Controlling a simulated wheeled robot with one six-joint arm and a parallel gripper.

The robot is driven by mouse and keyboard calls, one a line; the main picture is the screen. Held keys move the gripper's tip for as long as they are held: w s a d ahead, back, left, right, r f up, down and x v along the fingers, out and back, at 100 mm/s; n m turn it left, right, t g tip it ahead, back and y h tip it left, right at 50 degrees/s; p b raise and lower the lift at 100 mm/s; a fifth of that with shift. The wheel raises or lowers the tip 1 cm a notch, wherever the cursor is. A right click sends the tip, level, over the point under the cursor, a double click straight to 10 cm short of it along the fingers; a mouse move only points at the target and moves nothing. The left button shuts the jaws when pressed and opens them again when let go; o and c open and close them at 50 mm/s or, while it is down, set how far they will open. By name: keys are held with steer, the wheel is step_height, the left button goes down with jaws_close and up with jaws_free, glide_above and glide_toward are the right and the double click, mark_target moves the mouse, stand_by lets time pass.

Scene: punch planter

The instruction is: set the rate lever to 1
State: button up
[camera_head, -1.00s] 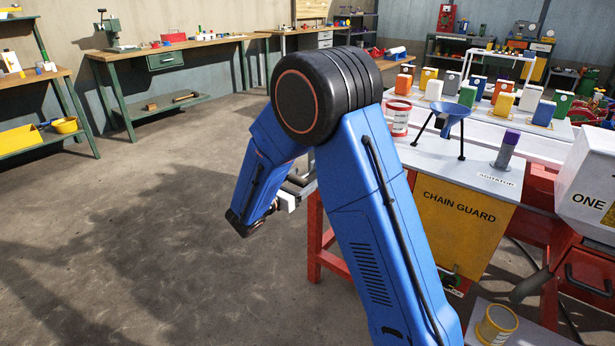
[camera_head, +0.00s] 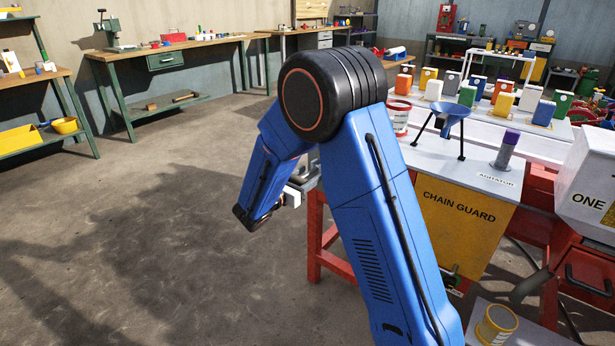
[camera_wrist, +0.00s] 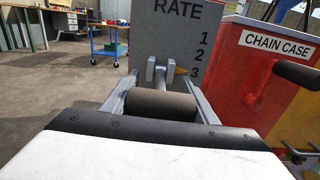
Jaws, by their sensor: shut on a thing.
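The grey rate plate (camera_wrist: 178,35) stands ahead in the wrist view, with 1, 2 and 3 from top to bottom. A small yellow pointer (camera_wrist: 181,70) sits beside the 3. The rate lever's dark cylindrical handle (camera_wrist: 160,104) lies crosswise in front of the plate, with a grey bracket behind it. My gripper (camera_wrist: 162,88) is shut on this handle, a grey finger on either side. In the head view my blue arm hides most of the gripper and the lever; only a small white part shows.
The red chain case (camera_wrist: 258,75) with a dark bar stands right of the plate. In the head view, the yellow chain guard (camera_head: 455,225) and a white hopper (camera_head: 590,185) are at right. Open floor (camera_head: 130,260) lies at left.

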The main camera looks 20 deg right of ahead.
mark_target(316, 167)
steer(key=shift+r, duration=0.1)
steer(key=r+g+y, duration=0.1)
steer(key=g+y, duration=0.1)
steer(key=shift+r+y, duration=0.3)
steer(key=shift+r, duration=0.05)
steer(key=y, duration=0.1)
steer(key=r+g+y, duration=0.1)
steer(key=g+y, duration=0.1)
steer(key=shift+w+d+r, duration=0.25)
steer(key=shift+d+r, duration=0.05)
steer(key=shift+r, duration=0.1)
steer(key=shift+w+d+r, duration=0.15)
steer(key=shift+r, duration=0.05)
steer(key=o, duration=1.5)
steer(key=v, duration=1.7)
